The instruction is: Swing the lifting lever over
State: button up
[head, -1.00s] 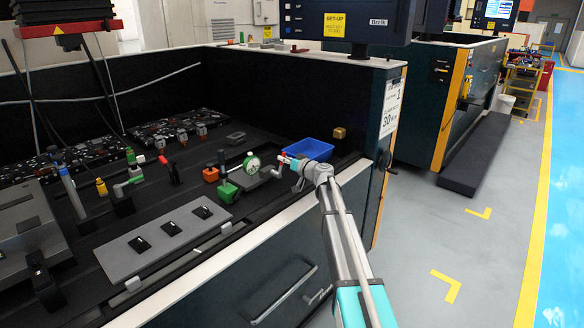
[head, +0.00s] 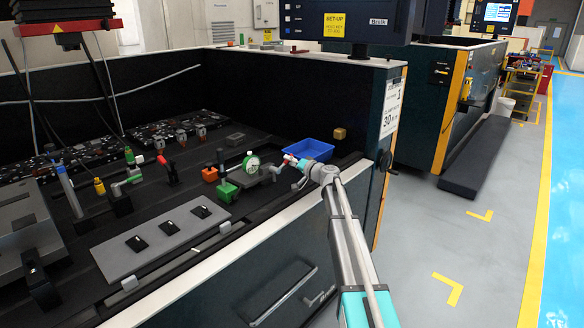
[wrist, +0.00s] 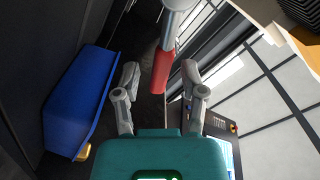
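The lifting lever shows in the wrist view as a pale grey rod with a red grip (wrist: 163,68), coming down from the top. The grip lies between the two fingers of my gripper (wrist: 160,78). The fingers are open, with a narrow gap visible on each side of the red grip. In the head view my gripper (head: 296,162) is at the right end of the machine bed, close beside the blue bin. A small red part of the lever (head: 287,157) shows at its tip; the rest of the lever is hard to make out there.
The blue bin (head: 312,149) stands close behind my gripper. A grey plate with black inserts (head: 165,238) lies nearer. The machine's front wall (head: 250,250) runs below my arm.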

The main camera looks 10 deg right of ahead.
jog(key=shift+s, duration=0.1)
jog(key=shift+v, duration=2.85)
jog(key=shift+s, duration=0.15)
jog(key=v, duration=1.1)
jog(key=shift+s+d, duration=0.25)
jog(key=shift+s, duration=0.05)
